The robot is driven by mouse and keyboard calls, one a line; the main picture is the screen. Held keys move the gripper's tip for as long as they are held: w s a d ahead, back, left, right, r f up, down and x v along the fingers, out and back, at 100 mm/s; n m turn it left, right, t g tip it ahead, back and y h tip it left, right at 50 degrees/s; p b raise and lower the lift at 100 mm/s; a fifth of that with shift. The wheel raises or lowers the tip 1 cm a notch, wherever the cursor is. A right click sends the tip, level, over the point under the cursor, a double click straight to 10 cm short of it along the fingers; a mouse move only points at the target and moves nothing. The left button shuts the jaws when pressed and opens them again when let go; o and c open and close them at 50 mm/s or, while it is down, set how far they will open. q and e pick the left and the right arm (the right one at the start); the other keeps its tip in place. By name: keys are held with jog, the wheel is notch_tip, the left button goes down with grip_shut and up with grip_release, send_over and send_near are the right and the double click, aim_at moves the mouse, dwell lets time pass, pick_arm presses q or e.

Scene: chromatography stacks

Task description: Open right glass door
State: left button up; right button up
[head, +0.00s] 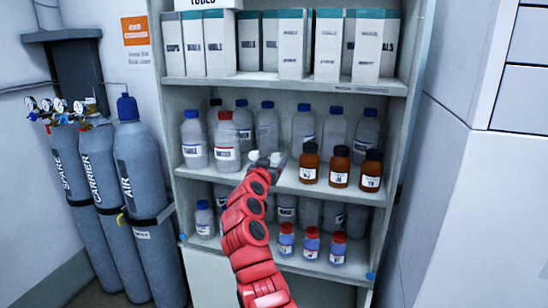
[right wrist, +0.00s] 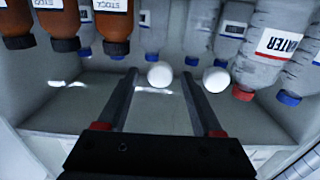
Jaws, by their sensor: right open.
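The cabinet has clear glass doors that are hard to make out; they appear closed, with two round white knobs side by side at the middle. In the head view the left knob (head: 253,156) shows just left of my right gripper (head: 268,160), which hides most of the other. In the right wrist view, which looks upside down, the right door's knob (right wrist: 159,75) lies between the open fingers of my right gripper (right wrist: 160,80). Whether a finger touches it I cannot tell. The left door's knob (right wrist: 216,79) is outside the fingers. My left gripper is not in view.
Behind the glass stand clear bottles (head: 194,140), brown bottles (head: 340,166) and white boxes (head: 291,43) on shelves. Grey gas cylinders (head: 141,190) stand at left. A pale cabinet wall (head: 452,190) stands close at right.

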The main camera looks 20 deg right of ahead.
jog(key=shift+w+d, duration=0.15)
jog(key=shift+w, duration=0.1)
grip_shut()
dwell(0.3)
dwell(1.0)
